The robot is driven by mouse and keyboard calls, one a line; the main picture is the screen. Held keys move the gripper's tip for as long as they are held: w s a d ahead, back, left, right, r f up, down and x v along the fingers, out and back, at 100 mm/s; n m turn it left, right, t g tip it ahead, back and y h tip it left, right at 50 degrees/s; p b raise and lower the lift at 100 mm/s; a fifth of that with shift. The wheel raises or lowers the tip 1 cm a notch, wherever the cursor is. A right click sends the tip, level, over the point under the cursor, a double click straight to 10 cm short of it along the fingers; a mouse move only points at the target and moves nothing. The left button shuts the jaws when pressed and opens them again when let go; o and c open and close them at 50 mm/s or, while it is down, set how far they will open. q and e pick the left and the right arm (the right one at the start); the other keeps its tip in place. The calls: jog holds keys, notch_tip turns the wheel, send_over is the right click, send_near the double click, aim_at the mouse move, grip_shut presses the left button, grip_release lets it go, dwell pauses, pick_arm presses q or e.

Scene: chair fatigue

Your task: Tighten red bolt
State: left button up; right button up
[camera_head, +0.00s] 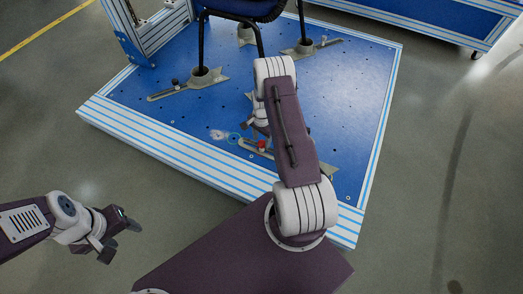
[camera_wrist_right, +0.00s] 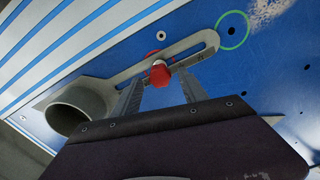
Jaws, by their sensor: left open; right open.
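The red bolt (camera_head: 262,145) sits in the slot of a grey metal clamp bracket (camera_head: 247,144) on the blue platform. In the right wrist view the bolt (camera_wrist_right: 160,74) has a faceted red head, with a red ring partly visible behind it. My right gripper (camera_wrist_right: 158,88) is open, its two fingers apart on either side of the bolt head; I cannot tell whether they touch it. In the head view my right arm hides most of that gripper. My left gripper (camera_head: 122,238) is open and empty over the floor, left of the platform.
The bracket has a round cup (camera_wrist_right: 68,112) at one end. A green ring (camera_wrist_right: 232,30) marks the platform beside the slot's end. A chair (camera_head: 235,8) stands on the platform (camera_head: 200,120), its legs in other clamps. Floor around my left gripper is clear.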

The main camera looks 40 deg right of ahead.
aim_at(262, 142)
notch_tip(262, 142, down, 3)
jog(key=shift+f+b, duration=0.2)
jog(key=shift+b, duration=0.5)
pick_arm(q)
notch_tip(262, 142, down, 2)
pick_arm(e)
jog(key=shift+r+n+p, duration=0.1)
jog(key=shift+n+p, duration=0.2)
jog(key=shift+n, duration=1)
pick_arm(q)
jog(key=shift+r, duration=0.4)
pick_arm(e)
jog(key=shift+n, duration=0.8)
